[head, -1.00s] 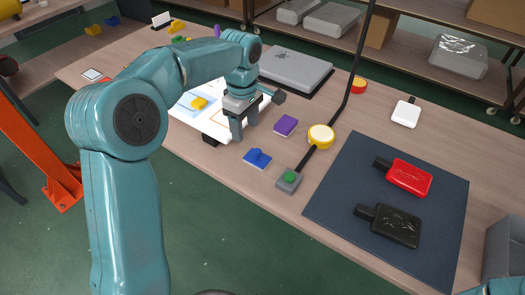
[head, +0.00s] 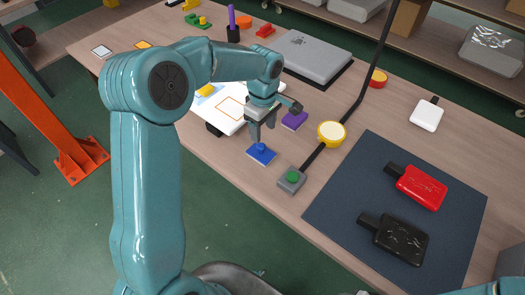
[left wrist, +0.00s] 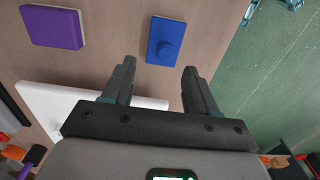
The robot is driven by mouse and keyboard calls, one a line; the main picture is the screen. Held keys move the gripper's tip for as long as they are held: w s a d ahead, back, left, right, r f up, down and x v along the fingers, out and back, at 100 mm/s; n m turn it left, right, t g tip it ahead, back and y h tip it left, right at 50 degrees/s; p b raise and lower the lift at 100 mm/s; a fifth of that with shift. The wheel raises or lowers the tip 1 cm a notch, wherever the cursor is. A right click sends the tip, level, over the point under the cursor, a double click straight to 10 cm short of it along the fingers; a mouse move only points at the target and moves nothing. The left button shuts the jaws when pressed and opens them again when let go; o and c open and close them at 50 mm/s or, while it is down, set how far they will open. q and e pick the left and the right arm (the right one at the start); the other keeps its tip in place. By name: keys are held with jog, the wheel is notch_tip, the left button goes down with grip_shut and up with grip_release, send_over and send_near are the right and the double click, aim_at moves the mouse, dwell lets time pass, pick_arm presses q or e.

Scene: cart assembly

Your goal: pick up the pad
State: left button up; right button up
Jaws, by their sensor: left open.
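A blue pad (head: 262,157) with a round knob on top lies near the front edge of the table; it also shows in the left wrist view (left wrist: 165,42), ahead of the fingertips. A flat purple block (head: 294,120) lies behind it, at the upper left of the left wrist view (left wrist: 52,27). My left gripper (head: 262,133) is open and empty, fingers pointing down, just above and behind the blue pad. In the left wrist view its fingers (left wrist: 158,68) stand apart with bare table between them. My right gripper is not in view.
A dark mat (head: 340,210) holds a red and a black pouch-like item. A white sheet (head: 226,112) lies left of the gripper, a grey case (head: 312,58) behind.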

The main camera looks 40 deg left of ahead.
aim_at(261, 145)
pick_arm(q)
jog(key=shift+s+a+f, duration=0.1)
jog(key=shift+a+f, duration=0.1)
jog(key=shift+f, duration=0.9)
jog(key=f, duration=0.3)
jog(key=f+p, duration=0.1)
jog(key=f, duration=0.1)
jog(key=shift+s+f, duration=0.2)
jog(key=shift+s, duration=0.1)
jog(key=shift+d, duration=0.1)
grip_shut()
